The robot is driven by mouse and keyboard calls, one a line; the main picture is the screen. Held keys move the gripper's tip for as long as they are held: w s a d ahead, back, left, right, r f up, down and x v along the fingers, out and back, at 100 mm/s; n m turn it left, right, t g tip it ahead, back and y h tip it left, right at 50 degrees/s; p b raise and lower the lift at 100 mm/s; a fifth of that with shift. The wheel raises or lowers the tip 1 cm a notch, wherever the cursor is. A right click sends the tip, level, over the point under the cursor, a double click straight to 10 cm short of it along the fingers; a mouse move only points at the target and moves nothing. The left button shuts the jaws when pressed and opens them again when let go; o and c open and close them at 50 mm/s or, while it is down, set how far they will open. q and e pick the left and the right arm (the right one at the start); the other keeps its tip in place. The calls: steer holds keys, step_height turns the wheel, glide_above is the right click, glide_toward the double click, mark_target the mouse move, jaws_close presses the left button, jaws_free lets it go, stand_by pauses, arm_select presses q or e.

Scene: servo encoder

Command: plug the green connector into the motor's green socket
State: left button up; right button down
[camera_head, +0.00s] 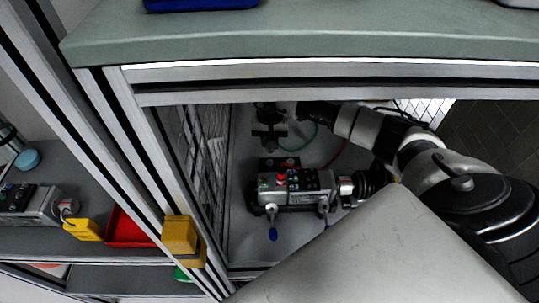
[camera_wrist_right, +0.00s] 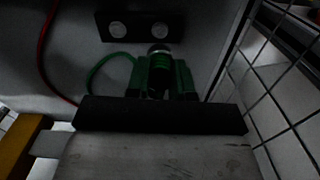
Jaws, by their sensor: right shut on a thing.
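My right gripper (camera_head: 269,128) reaches into the enclosure in the head view and is above the motor unit as pictured. In the right wrist view its fingers (camera_wrist_right: 160,78) are shut on the green connector (camera_wrist_right: 159,57), a round dark-and-green plug. A green cable (camera_wrist_right: 97,70) curves away to the left of it. The motor unit (camera_head: 297,184), a grey block with a red button, sits on the enclosure floor with a metal cylinder at its right end. I cannot make out the green socket. The connector is apart from the motor unit in the head view. My left gripper is not in view.
A red cable (camera_head: 337,154) runs near the gripper. A dark plate with two round light spots (camera_wrist_right: 142,27) lies ahead in the wrist view. A wire mesh wall (camera_head: 205,150) and a metal frame post (camera_head: 150,150) bound the left. A worktop (camera_head: 300,35) is above.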

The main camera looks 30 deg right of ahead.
steer(key=s+a+r, duration=0.8)
steer(key=s+r, duration=0.1)
steer(key=r, duration=0.3)
steer(key=shift+n, duration=0.4)
steer(key=f+b, duration=0.1)
steer(key=f, duration=0.1)
steer(key=f+b, duration=0.1)
steer(key=f, duration=0.1)
steer(key=f+b, duration=0.1)
steer(key=f, duration=0.1)
steer(key=shift+s+a+f+b, duration=0.25)
steer(key=shift+f+b, duration=0.05)
steer(key=shift+b, duration=0.05)
steer(key=shift+f+b, duration=0.3)
steer(key=shift+b, duration=0.05)
steer(key=shift+f+b, duration=0.5)
steer(key=shift+b, duration=0.1)
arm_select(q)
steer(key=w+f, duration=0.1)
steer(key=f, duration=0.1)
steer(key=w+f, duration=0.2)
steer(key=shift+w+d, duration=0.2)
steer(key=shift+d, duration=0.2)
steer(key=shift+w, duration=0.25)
